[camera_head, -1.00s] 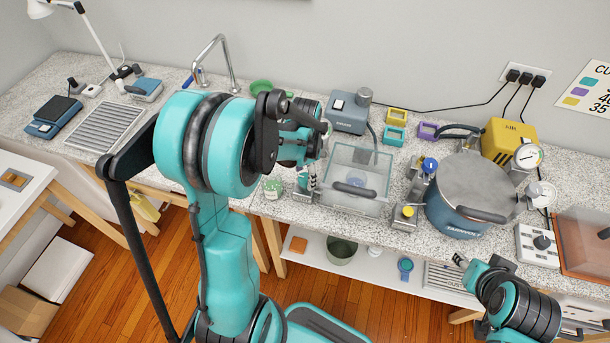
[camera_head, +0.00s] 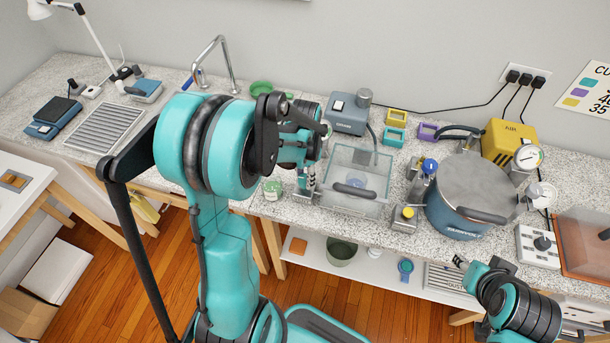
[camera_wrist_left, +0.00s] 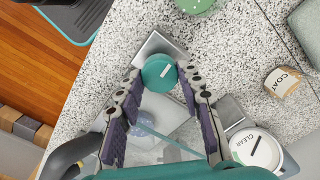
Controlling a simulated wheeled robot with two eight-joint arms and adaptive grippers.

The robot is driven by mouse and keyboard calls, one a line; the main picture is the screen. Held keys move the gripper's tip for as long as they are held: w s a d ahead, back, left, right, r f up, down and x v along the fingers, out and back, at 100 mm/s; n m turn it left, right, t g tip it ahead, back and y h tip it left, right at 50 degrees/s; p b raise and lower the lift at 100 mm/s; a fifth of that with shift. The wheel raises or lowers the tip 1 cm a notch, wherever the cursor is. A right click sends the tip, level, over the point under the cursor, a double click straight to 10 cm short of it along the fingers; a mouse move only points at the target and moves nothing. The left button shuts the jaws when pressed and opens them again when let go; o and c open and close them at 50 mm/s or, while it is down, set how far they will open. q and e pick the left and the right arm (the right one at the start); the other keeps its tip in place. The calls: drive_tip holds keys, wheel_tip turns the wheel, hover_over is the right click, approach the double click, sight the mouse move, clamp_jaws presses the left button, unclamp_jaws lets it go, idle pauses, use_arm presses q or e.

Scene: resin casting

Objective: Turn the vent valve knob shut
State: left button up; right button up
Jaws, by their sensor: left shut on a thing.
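In the left wrist view a round teal knob (camera_wrist_left: 158,72) with a white line across its top sits on a grey metal block (camera_wrist_left: 157,45) beside the clear chamber. I take it for the vent valve knob. My left gripper (camera_wrist_left: 163,78) is shut on it, one fingertip on each side. In the head view my left gripper (camera_head: 307,180) is at the left side of the clear chamber (camera_head: 357,180), and its arm hides the knob there. My right gripper (camera_head: 461,262) is low in front of the bench at the right, small, its jaw state unclear.
A blue pressure pot (camera_head: 465,200), blue knob (camera_head: 430,165) and yellow knob (camera_head: 408,212) stand to the right. A green-lidded jar (camera_head: 272,188) is close left of my left gripper. A white dial marked CLEAR (camera_wrist_left: 256,150) lies near one finger.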

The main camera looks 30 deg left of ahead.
sight(305, 178)
use_arm(q)
drive_tip(key=n, duration=0.4)
drive_tip(key=shift+b, duration=0.4)
drive_tip(key=n, duration=0.4)
drive_tip(key=shift+n+b, duration=0.3)
drive_tip(key=shift+b, duration=0.05)
drive_tip(key=n, duration=0.4)
drive_tip(key=shift+n, duration=0.3)
drive_tip(key=shift+n+b, duration=0.4)
drive_tip(key=shift+n, duration=1.4)
drive_tip(key=o, duration=1.2)
drive_tip(key=shift+c, duration=0.2)
drive_tip(key=shift+r, duration=0.15)
wheel_tip(305, 178, up, 12)
